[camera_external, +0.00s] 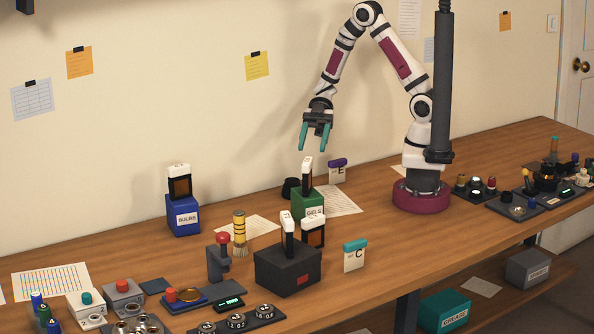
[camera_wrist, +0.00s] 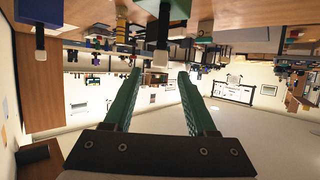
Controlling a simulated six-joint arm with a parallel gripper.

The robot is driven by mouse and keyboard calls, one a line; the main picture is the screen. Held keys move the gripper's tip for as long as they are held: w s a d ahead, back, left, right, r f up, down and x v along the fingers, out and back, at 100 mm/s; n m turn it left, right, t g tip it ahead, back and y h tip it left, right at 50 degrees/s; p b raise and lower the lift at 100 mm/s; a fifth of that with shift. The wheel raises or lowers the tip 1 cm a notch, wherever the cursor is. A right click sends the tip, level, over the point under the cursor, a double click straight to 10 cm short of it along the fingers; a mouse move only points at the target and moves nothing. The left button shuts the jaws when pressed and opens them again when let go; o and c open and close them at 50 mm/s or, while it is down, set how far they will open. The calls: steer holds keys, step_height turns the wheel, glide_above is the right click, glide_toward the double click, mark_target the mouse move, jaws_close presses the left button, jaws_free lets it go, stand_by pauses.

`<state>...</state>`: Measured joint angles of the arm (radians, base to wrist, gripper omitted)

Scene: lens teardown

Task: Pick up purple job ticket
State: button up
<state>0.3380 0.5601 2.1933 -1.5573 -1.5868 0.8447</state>
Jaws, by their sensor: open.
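The purple job ticket (camera_external: 337,169) is a white card marked E with a purple top. It stands upright on the bench, behind and to the right of the green GELS box, in the external view. My gripper (camera_external: 314,147) points down in the air, above and slightly left of the ticket in the picture. Its teal fingers are apart with nothing between them. In the wrist view the open gripper (camera_wrist: 160,74) also shows empty; I cannot pick out the purple ticket there.
The green GELS box (camera_external: 309,207) with a tall card and a dark round item (camera_external: 290,188) stand near the ticket. A teal-topped ticket marked C (camera_external: 354,257), a dark box (camera_external: 287,272) and a blue BULBS box (camera_external: 183,220) stand further off. Bench right of the C ticket is clear.

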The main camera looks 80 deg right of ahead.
steer(key=m+t, duration=0.4)
steer(key=t, duration=0.1)
glide_above(332, 167)
steer(key=s, duration=0.4)
step_height(332, 167, down, 4)
steer(key=r, duration=0.1)
steer(key=s+d+f+m+t+h, duration=0.4)
steer(key=s+d+m+t, duration=0.15)
steer(key=d, duration=0.45)
steer(key=shift+g, duration=0.35)
steer(key=x, duration=1)
steer(key=f+x, duration=0.1)
steer(key=x, duration=0.4)
steer(key=shift+w+f, duration=0.15)
steer(key=shift+d, duration=0.1)
jaws_close()
